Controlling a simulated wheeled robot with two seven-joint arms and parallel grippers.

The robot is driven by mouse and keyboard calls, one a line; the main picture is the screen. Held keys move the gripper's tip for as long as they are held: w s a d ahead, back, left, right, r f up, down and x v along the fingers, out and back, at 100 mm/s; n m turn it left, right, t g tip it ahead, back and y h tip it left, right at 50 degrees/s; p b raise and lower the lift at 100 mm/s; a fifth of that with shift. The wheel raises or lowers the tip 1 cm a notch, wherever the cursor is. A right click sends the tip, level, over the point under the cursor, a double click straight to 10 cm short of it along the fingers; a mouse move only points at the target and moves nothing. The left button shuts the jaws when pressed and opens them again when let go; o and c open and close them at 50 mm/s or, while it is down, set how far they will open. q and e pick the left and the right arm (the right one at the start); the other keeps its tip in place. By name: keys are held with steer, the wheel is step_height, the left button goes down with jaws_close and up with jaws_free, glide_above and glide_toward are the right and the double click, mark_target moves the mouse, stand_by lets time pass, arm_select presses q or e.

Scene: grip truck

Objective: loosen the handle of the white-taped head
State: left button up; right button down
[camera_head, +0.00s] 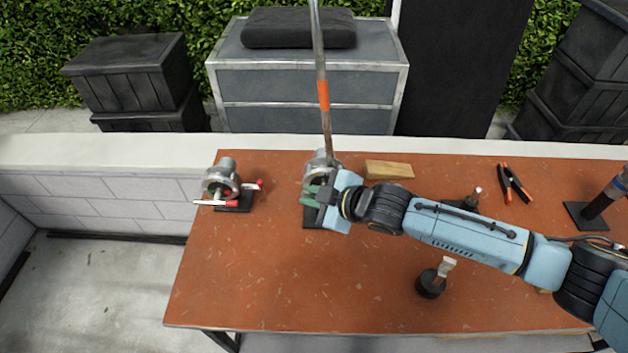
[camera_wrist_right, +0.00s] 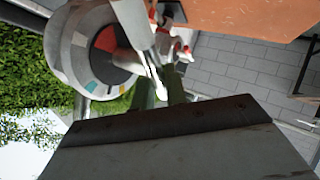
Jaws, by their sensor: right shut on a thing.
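A metal grip head (camera_head: 321,160) stands on a dark base at the middle back of the table, with a long metal rod (camera_head: 319,60) rising from it and an orange band on the rod. My right gripper (camera_head: 313,197) is at the front of this head. In the right wrist view its green fingers (camera_wrist_right: 162,88) are shut on a pale handle (camera_wrist_right: 156,76) beside the grey round head (camera_wrist_right: 78,52), whose face has coloured patches. A second head (camera_head: 221,180) with red-ended handles stands at the left. I cannot make out white tape on either head. My left gripper is out of view.
The orange-brown table (camera_head: 260,285) is clear at its front left. A wooden block (camera_head: 389,169), orange-handled pliers (camera_head: 514,183) and a small black piece with a pale tip (camera_head: 432,284) lie around my right arm. A dark stand (camera_head: 590,212) is at the right.

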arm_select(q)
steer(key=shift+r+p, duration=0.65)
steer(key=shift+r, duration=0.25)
arm_select(e)
steer(key=shift+a+f+n+h, duration=0.15)
steer(key=shift+n+h, duration=0.15)
steer(key=shift+h, duration=0.4)
steer(key=c, duration=1.7)
jaws_free()
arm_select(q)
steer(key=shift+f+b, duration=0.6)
arm_select(e)
steer(key=v, duration=1.3)
steer(key=shift+r, duration=0.2)
